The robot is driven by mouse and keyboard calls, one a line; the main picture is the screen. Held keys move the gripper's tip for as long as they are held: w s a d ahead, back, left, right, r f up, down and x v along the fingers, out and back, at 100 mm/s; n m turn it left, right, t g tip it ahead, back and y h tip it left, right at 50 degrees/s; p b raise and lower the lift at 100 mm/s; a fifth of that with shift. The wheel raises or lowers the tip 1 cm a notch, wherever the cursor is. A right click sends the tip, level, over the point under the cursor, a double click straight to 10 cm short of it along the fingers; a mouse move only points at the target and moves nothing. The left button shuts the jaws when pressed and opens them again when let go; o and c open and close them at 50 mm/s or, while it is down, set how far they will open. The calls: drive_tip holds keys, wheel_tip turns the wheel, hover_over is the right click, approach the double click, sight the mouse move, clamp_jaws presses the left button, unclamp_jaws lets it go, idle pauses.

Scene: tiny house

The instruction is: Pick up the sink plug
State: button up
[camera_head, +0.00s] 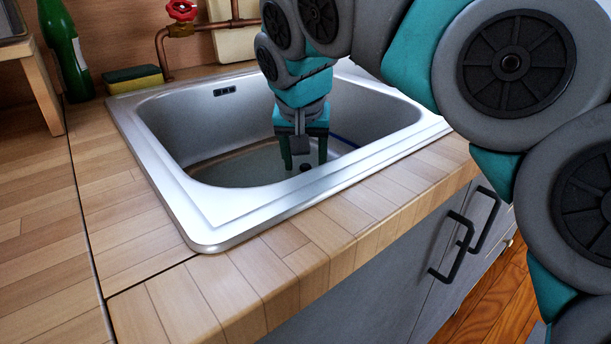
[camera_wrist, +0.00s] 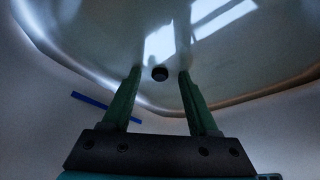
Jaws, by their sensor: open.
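The sink plug appears as a small dark round thing (camera_wrist: 160,74) on the basin floor in the wrist view. It shows as a small dark spot (camera_head: 305,168) in the head view. I cannot tell the plug from the drain hole here. My gripper (camera_head: 305,165) points down into the metal sink (camera_head: 190,222), fingers apart and empty. In the wrist view the gripper (camera_wrist: 160,72) has a green fingertip on each side of the dark round thing, with gaps visible. How far the tips are above the floor is unclear.
Sink walls surround my gripper. A thin blue strip (camera_wrist: 92,100) lies in the basin. Behind the sink are a red valve (camera_head: 181,10) on a copper pipe, a sponge (camera_head: 134,79) and a green bottle (camera_head: 65,50). The wooden counter (camera_head: 110,210) in front is clear.

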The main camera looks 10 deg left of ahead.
drive_tip(key=shift+w+f, duration=0.15)
drive_tip(key=shift+f, duration=0.3)
clamp_jaws()
idle(0.3)
